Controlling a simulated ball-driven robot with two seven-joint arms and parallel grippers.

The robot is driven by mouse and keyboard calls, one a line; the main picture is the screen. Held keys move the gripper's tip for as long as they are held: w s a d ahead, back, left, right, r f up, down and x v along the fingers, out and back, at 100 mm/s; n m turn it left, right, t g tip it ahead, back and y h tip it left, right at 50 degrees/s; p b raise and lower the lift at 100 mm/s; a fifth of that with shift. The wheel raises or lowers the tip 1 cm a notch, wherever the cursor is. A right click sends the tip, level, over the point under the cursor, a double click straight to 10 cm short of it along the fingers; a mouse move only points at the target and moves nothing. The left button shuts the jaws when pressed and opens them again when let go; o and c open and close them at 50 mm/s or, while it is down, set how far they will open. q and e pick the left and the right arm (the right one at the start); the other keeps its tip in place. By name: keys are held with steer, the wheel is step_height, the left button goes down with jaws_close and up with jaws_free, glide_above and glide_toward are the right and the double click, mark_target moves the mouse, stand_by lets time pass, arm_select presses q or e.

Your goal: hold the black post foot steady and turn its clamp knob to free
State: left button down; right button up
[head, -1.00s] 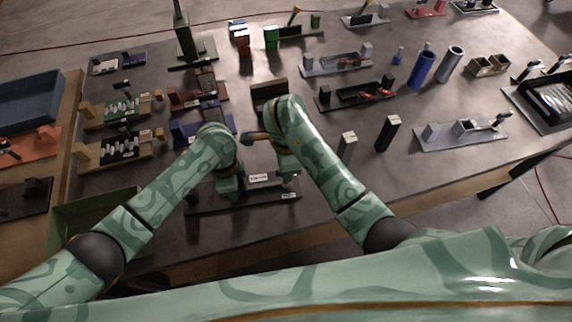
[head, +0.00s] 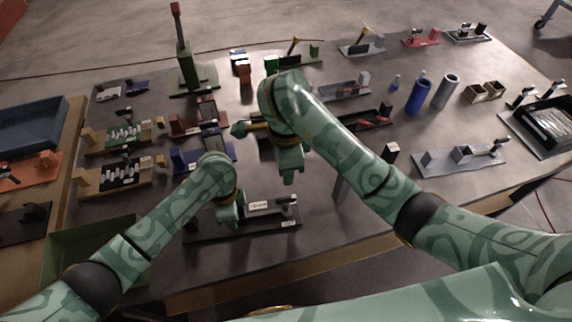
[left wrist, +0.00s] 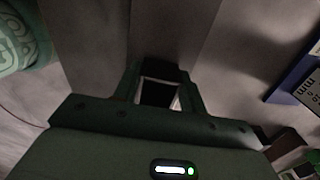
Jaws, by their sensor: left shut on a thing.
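The black post foot (head: 262,226) is a long dark base near the table's front edge in the head view, with a white-labelled block (head: 260,205) on top. A small grey upright part (head: 289,199), perhaps the clamp knob, stands at its right end. My left gripper (head: 231,218) is at the foot's left side. In the left wrist view its fingers (left wrist: 160,94) are closed around a black part, which I take to be part of the foot. My right gripper (head: 289,178) points down just above the right end, apart from the foot. Its finger gap does not show clearly.
A green tray (head: 88,248) lies at the left front. Blue (head: 202,157) and dark red (head: 193,123) fixtures stand behind my left arm. A black post (head: 391,152) stands right of my right forearm. Bare table lies right of the foot.

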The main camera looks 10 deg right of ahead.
stand_by(0.3)
arm_select(q)
steer(key=c, duration=0.7)
jaws_free()
